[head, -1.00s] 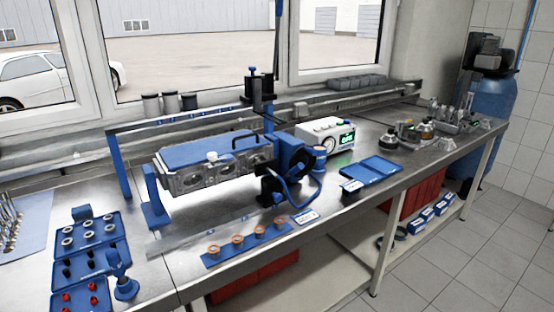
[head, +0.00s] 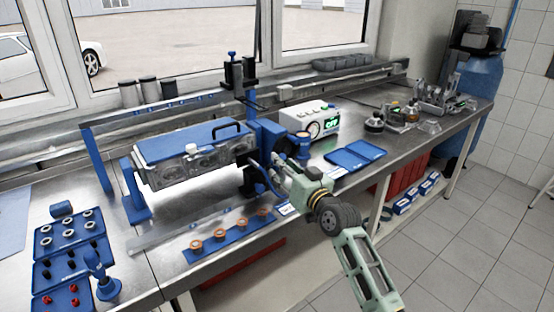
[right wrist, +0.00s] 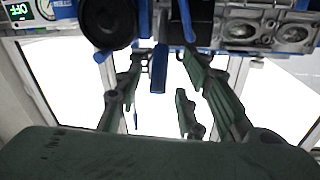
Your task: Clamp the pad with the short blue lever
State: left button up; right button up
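My right gripper (head: 281,170) reaches in from the lower right in the head view, close to the end of the engine head (head: 190,163) on its stand. In the right wrist view its two fingers (right wrist: 160,88) are apart. A short blue lever (right wrist: 158,68) shows between them there, with no clear contact on either finger. A round black pad (right wrist: 108,22) is at the top of the right wrist view, left of the lever. In the head view my gripper partly covers the lever and pad area. My left gripper is in neither view.
A white pressure box (head: 310,121) with a gauge and green display stands behind my gripper. A blue tray (head: 355,155) lies to its right. Orange-topped rings stand on a blue mat (head: 228,234) in front. A blue parts tray (head: 72,256) is at left.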

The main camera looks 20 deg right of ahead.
jog(key=shift+x, duration=2.25)
jog(key=shift+f, duration=0.1)
jog(key=shift+c, duration=0.6)
grip_shut()
